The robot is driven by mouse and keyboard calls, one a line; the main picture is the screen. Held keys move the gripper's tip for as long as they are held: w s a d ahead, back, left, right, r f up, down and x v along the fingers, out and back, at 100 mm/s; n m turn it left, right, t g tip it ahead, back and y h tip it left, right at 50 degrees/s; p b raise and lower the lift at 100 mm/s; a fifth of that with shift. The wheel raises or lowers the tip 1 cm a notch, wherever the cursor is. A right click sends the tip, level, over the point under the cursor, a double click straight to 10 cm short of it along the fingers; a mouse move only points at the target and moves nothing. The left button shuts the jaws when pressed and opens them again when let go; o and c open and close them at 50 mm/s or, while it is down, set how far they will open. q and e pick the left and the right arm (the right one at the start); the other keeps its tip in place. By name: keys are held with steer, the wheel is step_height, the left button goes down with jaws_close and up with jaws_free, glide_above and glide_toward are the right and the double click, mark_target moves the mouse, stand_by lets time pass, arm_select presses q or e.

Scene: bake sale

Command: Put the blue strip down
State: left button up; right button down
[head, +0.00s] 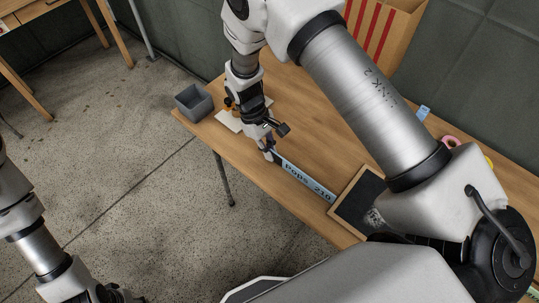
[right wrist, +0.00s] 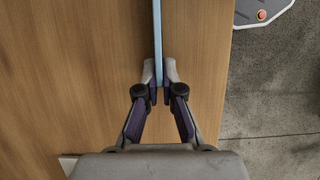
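The blue strip (head: 305,178) is long, thin and light blue, with dark lettering that reads like "Pops 210". It stands on edge along the near side of the wooden table. My right gripper (head: 268,153) points down at the strip's far-left end. In the right wrist view its fingertips (right wrist: 159,75) are closed on both sides of the strip (right wrist: 157,35), which runs straight away from the gripper. I cannot tell whether the strip's lower edge touches the table. My left gripper (head: 112,293) is low at the left, off the table, cut by the picture's bottom edge.
The wooden table (head: 310,140) has a dark framed board (head: 350,208) at the strip's right end. A grey bin (head: 193,102) and a pale board (head: 229,122) are at the far-left end. A red-striped box (head: 375,28), a blue card (head: 422,113) and a pink ring (head: 450,141) sit towards the back.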

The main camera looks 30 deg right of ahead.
steer(key=c, duration=1.3)
jaws_free()
steer(key=b+v, duration=0.1)
steer(key=v, duration=1.1)
steer(key=shift+r, duration=0.1)
